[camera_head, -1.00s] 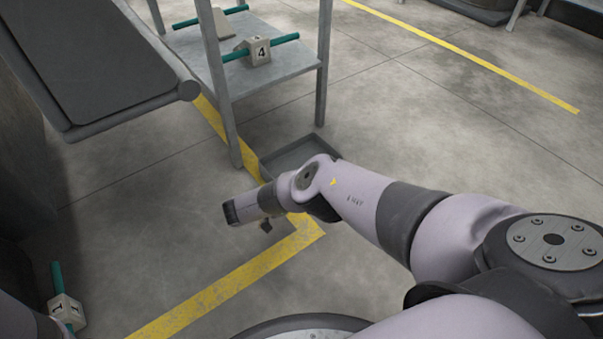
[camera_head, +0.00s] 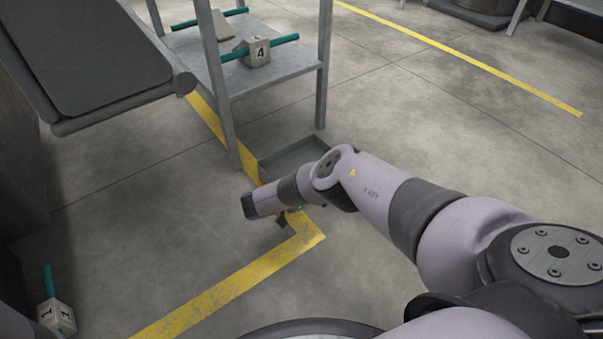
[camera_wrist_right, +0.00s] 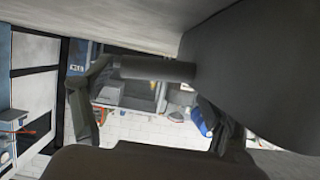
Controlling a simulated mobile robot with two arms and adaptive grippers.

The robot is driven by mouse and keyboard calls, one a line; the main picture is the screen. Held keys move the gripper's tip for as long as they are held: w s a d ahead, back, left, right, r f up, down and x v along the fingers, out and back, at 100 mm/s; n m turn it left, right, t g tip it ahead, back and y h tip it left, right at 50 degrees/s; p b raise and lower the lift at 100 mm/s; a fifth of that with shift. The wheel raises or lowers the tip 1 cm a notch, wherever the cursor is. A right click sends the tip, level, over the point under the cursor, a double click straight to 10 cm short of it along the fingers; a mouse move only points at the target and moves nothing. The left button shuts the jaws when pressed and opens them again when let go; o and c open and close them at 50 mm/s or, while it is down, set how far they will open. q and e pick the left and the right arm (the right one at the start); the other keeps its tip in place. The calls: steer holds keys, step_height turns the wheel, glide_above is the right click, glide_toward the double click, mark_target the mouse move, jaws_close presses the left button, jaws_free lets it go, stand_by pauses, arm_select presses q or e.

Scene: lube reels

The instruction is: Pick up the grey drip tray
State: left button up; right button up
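The grey drip tray (camera_head: 290,160) is a shallow rectangular tray on the floor at the foot of a metal rack in the head view. Its near right part is hidden behind my right arm. I cannot make out the tray in that view. My left gripper is not in view.
The metal rack (camera_head: 275,80) stands behind the tray, its legs close to it. It carries a block marked 4 (camera_head: 257,50) on a green rod. A grey padded surface (camera_head: 100,50) overhangs at upper left. A numbered block (camera_head: 57,316) is at lower left. Floor at right is clear.

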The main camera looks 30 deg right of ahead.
steer(key=shift+s, duration=0.1)
steer(key=c, duration=1.6)
